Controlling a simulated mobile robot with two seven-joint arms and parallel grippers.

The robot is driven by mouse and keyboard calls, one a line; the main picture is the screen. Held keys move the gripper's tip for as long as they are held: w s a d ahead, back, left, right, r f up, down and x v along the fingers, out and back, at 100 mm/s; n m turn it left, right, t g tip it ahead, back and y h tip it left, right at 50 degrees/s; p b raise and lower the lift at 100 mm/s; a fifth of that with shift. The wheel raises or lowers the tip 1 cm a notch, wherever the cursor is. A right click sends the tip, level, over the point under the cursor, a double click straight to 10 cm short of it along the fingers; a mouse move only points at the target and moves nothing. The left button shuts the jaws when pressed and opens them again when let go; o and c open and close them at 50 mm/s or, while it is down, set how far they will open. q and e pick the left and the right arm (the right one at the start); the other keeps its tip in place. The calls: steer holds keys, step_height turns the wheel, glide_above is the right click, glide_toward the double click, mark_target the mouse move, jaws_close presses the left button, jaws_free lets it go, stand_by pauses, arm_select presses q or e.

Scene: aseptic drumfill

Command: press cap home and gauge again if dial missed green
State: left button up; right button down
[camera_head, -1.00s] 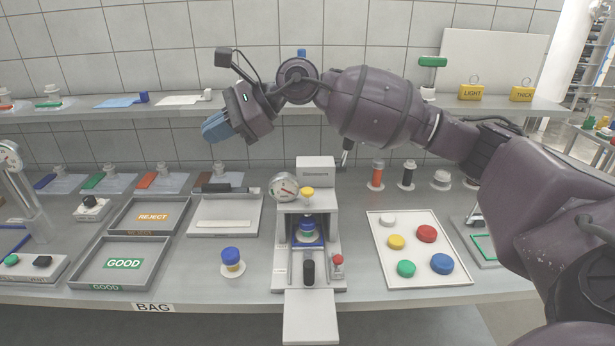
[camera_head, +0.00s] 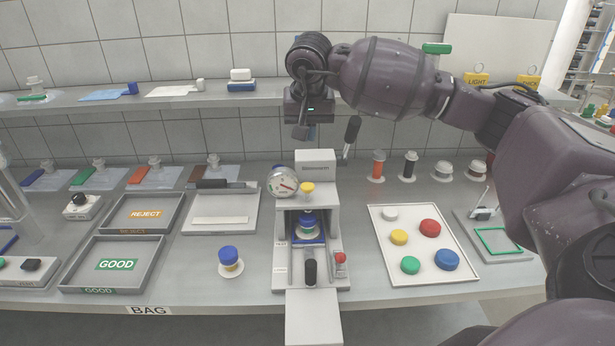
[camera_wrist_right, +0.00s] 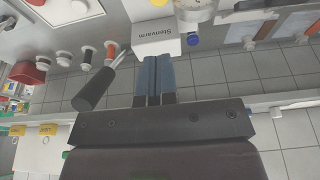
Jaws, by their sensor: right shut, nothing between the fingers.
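The gauge machine (camera_head: 316,172) stands at the middle of the bench, with a round dial (camera_head: 282,183) on its upper left and a yellow knob (camera_head: 307,188) on its front. The dial has a red needle; I cannot read whether it is in green. A blue-capped spout (camera_head: 307,226) sits inside the machine on a blue slide. A black handle (camera_head: 310,268) and a red button (camera_head: 340,258) are at its front. My right gripper (camera_head: 305,132) is above and behind the machine; its blue fingers are together and empty in the right wrist view (camera_wrist_right: 154,75). My left gripper is not in view.
Another blue-capped piece (camera_head: 230,261) stands left of the machine. GOOD (camera_head: 76,279) and REJECT (camera_head: 177,226) trays lie further left. A white tray (camera_head: 472,276) of coloured caps lies right. A shelf (camera_head: 230,98) runs behind my arm.

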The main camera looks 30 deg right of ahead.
mark_target(308, 188)
stand_by(0.3)
steer(key=x, duration=0.4)
steer(key=p+x, duration=0.1)
steer(key=x, duration=0.4)
steer(key=p+x, duration=0.1)
steer(key=x, duration=0.3)
steer(key=shift+s+a+f, duration=0.25)
steer(key=shift+s, duration=0.05)
steer(key=shift+f, duration=0.35)
steer(key=shift+f, duration=0.1)
step_height(308, 188, down, 3)
steer(key=b, duration=0.2)
steer(key=shift+b, duration=0.3)
steer(key=shift+s, duration=0.15)
